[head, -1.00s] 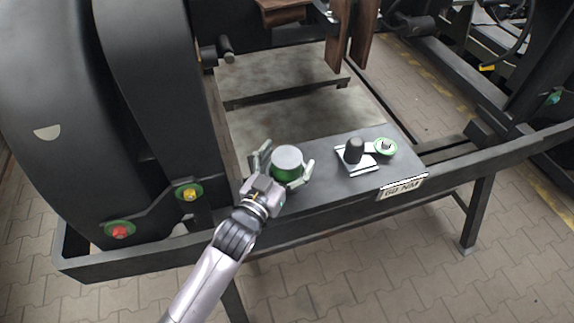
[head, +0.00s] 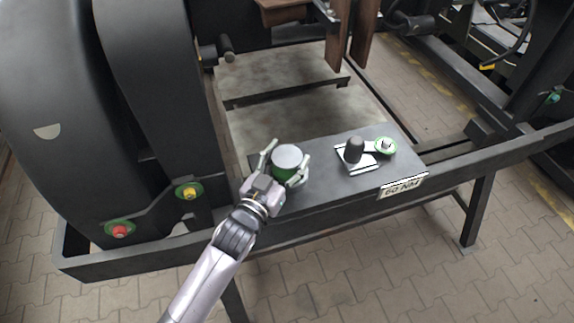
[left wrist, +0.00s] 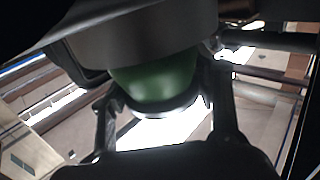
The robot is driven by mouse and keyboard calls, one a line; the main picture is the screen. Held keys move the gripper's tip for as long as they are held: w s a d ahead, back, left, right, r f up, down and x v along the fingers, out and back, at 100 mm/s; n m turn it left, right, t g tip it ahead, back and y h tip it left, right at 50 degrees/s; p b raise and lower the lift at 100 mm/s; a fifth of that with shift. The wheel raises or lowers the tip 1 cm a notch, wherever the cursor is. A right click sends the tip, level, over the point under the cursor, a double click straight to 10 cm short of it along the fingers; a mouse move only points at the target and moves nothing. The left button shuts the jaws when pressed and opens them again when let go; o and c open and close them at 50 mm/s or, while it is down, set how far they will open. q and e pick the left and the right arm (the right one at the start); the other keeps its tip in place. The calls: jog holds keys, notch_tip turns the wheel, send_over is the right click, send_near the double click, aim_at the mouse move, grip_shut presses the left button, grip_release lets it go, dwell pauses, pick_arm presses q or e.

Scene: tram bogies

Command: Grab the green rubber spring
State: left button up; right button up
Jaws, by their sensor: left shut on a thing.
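The green rubber spring (head: 286,172) is a short green cylinder with a grey metal top, standing on the dark plate at the front of the frame. My left gripper (head: 285,166) is shut on it, with one finger on each side. In the left wrist view the green spring (left wrist: 158,82) shows between the two fingers (left wrist: 165,115), with a bright metal disc at one end. The spring's lower part is partly hidden by the gripper in the head view. My right gripper is not in view.
On the same dark plate (head: 325,183), a metal bracket with a black knob (head: 355,150) and a green-ringed bolt (head: 385,146) stand to the right. A label reading "60 NM" (head: 403,188) is on the front edge. A large black housing (head: 60,120) rises at the left.

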pick_arm(q)
jog(key=shift+r, duration=0.1)
jog(key=shift+c, duration=0.9)
jog(key=shift+r, duration=0.1)
